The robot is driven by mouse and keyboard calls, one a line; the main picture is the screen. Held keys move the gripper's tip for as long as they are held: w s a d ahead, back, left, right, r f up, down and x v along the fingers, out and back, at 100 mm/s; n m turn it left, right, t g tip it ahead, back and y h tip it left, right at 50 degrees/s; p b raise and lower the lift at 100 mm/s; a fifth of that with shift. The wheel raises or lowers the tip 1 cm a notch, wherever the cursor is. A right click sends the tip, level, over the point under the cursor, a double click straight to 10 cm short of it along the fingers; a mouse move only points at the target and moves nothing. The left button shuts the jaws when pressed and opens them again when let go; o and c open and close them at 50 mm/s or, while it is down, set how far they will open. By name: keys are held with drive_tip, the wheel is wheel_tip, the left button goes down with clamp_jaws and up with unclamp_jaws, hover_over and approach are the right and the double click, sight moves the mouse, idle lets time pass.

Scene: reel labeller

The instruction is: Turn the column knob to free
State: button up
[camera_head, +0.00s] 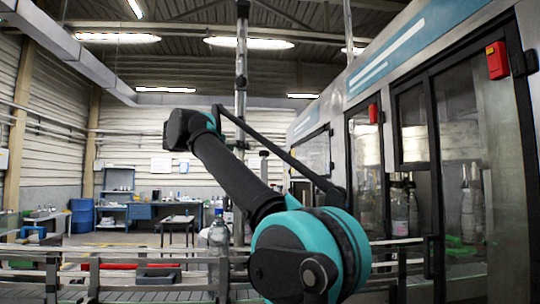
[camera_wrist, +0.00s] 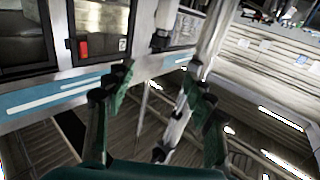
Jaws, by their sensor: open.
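A metal column (camera_head: 241,50) stands upright behind my arm in the head view, with a small dark fitting (camera_head: 240,82) partway up. I cannot tell whether that fitting is the knob or how it is set. In the wrist view the column (camera_wrist: 213,28) runs tilted through the picture, beyond the fingers. My gripper cannot be made out in the head view.
The glazed machine cabinet (camera_head: 410,140) with red switches fills the right side. A railed conveyor (camera_head: 120,290) crosses the front, with a clear bottle (camera_head: 219,236) by my arm. A blue drum (camera_head: 82,216) and workbenches stand at the back. Open floor lies between.

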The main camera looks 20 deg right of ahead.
drive_tip(key=x, duration=1.7)
drive_tip(key=shift+d+f, duration=0.1)
drive_tip(key=shift+d, duration=0.05)
drive_tip(key=c, duration=1.2)
